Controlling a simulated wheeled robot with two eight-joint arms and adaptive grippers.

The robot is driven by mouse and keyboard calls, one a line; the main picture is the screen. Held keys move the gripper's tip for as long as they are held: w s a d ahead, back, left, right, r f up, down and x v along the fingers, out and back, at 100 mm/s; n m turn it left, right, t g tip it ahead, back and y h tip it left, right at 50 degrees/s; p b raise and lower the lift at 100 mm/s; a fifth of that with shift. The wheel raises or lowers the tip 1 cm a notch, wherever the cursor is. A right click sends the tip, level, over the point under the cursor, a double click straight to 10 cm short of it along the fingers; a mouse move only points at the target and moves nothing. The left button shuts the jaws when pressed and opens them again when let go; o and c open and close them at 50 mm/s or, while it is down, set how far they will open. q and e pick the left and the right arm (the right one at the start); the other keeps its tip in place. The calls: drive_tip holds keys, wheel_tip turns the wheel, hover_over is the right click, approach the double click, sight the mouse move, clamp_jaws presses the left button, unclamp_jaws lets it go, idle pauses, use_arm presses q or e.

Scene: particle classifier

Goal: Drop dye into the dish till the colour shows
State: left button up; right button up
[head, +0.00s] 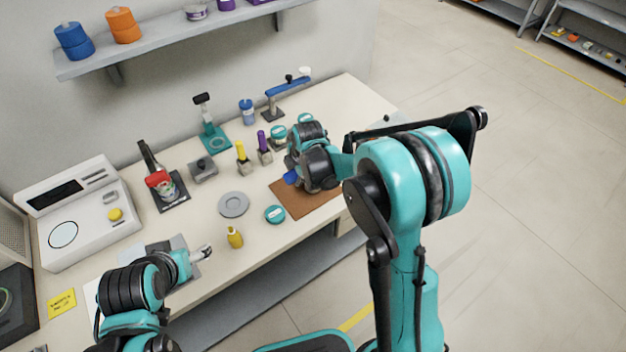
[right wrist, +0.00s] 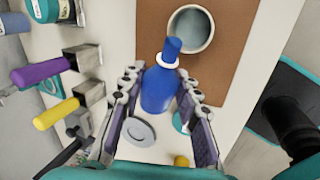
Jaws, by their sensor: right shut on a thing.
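My right gripper (right wrist: 160,105) is shut on a blue dropper bottle (right wrist: 158,92), with a finger on either side of it. The bottle's narrow blue tip reaches the near edge of a round dish (right wrist: 211,38) in the right wrist view. The dish holds grey-blue contents and stands on a brown mat (right wrist: 235,85). In the head view a bit of the blue bottle (head: 291,177) shows at my right gripper (head: 297,180), over the brown mat (head: 308,202); the dish is hidden there. My left gripper (head: 206,251) is low at the left; its jaw gap is unclear.
A grey disc (head: 233,204), a teal-lidded round container (head: 275,214) and a yellow bottle (head: 235,238) lie left of the mat. Yellow-handled (head: 243,158) and purple-handled (head: 264,148) tools stand behind. A white device (head: 85,215) is at the left. The bench front edge is close to the mat.

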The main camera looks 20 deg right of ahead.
drive_tip(key=shift+f+y, duration=0.1)
drive_tip(key=shift+y, duration=0.2)
idle(0.4)
drive_tip(key=shift+f+y+b, duration=0.8)
drive_tip(key=shift+f+b, duration=0.3)
drive_tip(key=shift+b, duration=0.2)
idle(1.2)
drive_tip(key=shift+r, duration=0.1)
idle(0.4)
